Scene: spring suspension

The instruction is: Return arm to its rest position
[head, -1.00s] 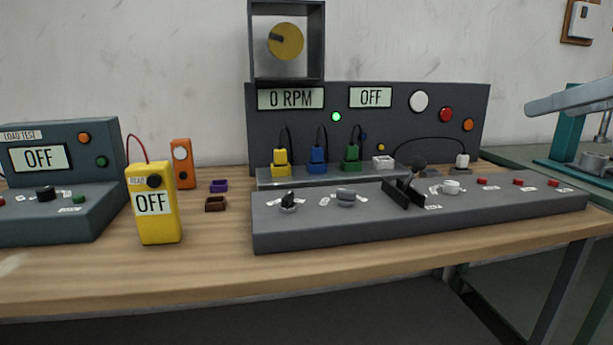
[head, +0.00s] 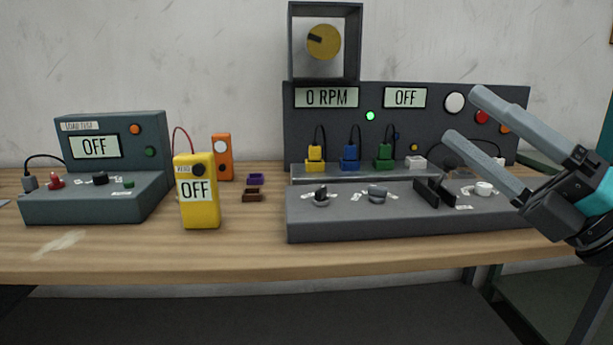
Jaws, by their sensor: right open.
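My right gripper (head: 462,115) comes in from the right edge of the head view. Its two long grey fingers are spread wide apart, with nothing between them. The fingers show in front of the right part of the motor control panel (head: 305,155) and its sloping grey console (head: 335,222), covering some of the buttons there. I cannot tell how far they are from the panel. My left gripper is not in view.
A wooden bench (head: 240,255) carries a load-test box (head: 112,140) reading OFF, a yellow meter (head: 198,212) reading OFF, an orange device (head: 223,157) and small purple (head: 255,179) and brown (head: 252,195) trays. The panel reads 0 RPM and OFF; a green lamp (head: 370,116) is lit.

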